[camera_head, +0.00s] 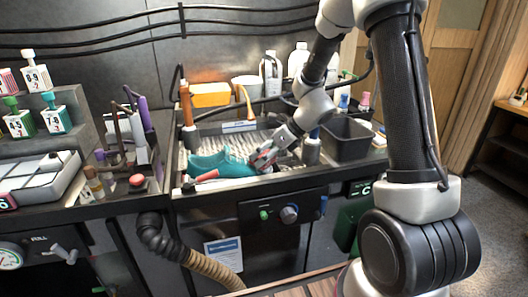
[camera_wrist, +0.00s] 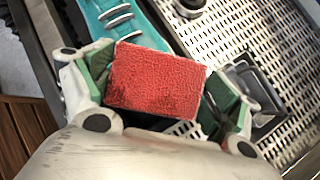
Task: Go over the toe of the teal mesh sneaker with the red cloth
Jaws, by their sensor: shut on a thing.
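The teal mesh sneaker (camera_head: 222,164) lies on the ridged metal tray (camera_head: 232,140) of the bench. Part of it also shows at the top of the wrist view (camera_wrist: 104,13), with pale bars like laces across it. My gripper (camera_head: 264,160) is at the sneaker's right end in the head view. It is shut on the red cloth (camera_wrist: 155,78), a block-like pad between the green finger pads, with dark smudges on its lower part. The cloth hides part of the sneaker in the wrist view. I cannot tell whether cloth and shoe touch.
A red-handled tool (camera_head: 207,175) lies in front of the sneaker. A dark bin (camera_head: 346,138) stands to the right of the tray. An orange box (camera_head: 211,95) and white bottles (camera_head: 299,60) stand behind. Upright holders flank the tray. A red button (camera_head: 137,181) is at left.

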